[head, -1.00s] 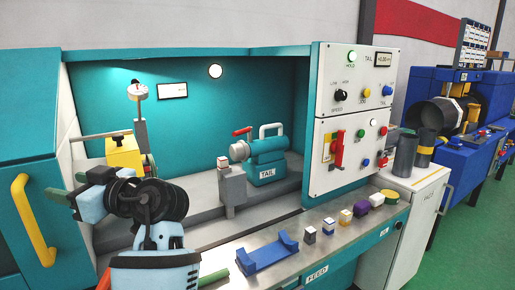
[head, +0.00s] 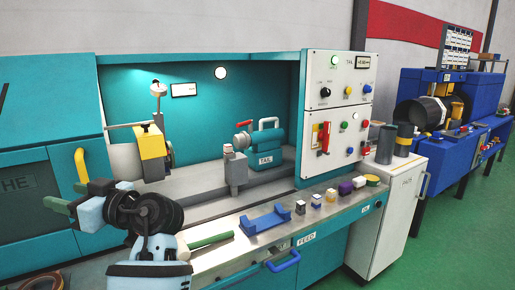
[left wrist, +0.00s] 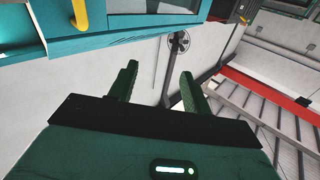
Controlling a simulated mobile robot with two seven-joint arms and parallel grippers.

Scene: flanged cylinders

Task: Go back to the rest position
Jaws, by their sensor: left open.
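My left gripper (head: 62,197) is at the lower left of the head view, in front of the teal machine (head: 80,157) and pointing left. In the left wrist view its two dark green fingers (left wrist: 158,72) stand apart with nothing between them. My right gripper is not in view. A dark grey cylinder (head: 386,145) and a grey cylinder with a dark band (head: 403,140) stand on the white cabinet (head: 400,177) at the right.
A blue cradle (head: 266,220), a green bar (head: 210,240) and several small blocks lie on the front ledge. A yellow handle (head: 82,165) and a blue handle (head: 283,262) stick out from the machine. A blue machine (head: 410,85) stands at the right; green floor (head: 465,225) is clear.

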